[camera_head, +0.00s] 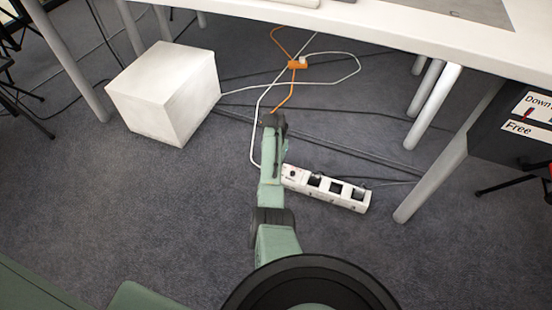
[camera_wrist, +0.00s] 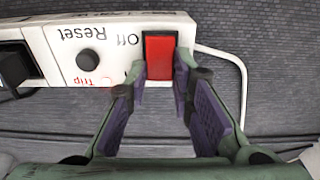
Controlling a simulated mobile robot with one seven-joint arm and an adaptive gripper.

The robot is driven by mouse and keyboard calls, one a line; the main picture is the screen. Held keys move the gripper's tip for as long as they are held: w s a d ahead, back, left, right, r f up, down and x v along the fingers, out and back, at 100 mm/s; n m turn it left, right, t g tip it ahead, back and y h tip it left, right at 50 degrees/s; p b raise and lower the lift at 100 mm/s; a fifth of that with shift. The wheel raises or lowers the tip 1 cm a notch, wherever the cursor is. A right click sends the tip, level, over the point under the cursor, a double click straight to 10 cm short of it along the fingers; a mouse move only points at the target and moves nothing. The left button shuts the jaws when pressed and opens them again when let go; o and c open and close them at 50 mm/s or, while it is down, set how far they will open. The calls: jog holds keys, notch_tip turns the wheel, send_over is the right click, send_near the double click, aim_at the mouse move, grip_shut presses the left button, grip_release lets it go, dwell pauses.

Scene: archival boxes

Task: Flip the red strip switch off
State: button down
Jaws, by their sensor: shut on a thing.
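The power strip (camera_head: 330,189) is white and lies on the carpet, with its left end beside my green arm. It also fills the top of the wrist view (camera_wrist: 60,62), where "Off", "Reset" and "Trip" are printed on it. The red switch (camera_wrist: 160,55) sits at the strip's end, next to the word "Off". My gripper (camera_wrist: 160,78) has one fingertip on each side of the red switch, close against its lower part. It is shut on the switch. In the head view my arm hides the fingers and the red switch.
A white cube (camera_head: 165,92) stands on the floor to the left. An orange connector (camera_head: 297,64) and loose cables lie behind the strip. White table legs (camera_head: 430,185) and a dark box with signs (camera_head: 510,125) are on the right. The carpet (camera_head: 150,210) in front is clear.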

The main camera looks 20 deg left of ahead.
jog(key=shift+s+t+p, duration=0.1)
jog(key=shift+t+p, duration=0.25)
jog(key=shift+t, duration=0.05)
jog(key=c, duration=1.4)
grip_release()
notch_tip(320, 180, up, 12)
jog(key=s, duration=0.1)
jog(key=shift+s, duration=0.4)
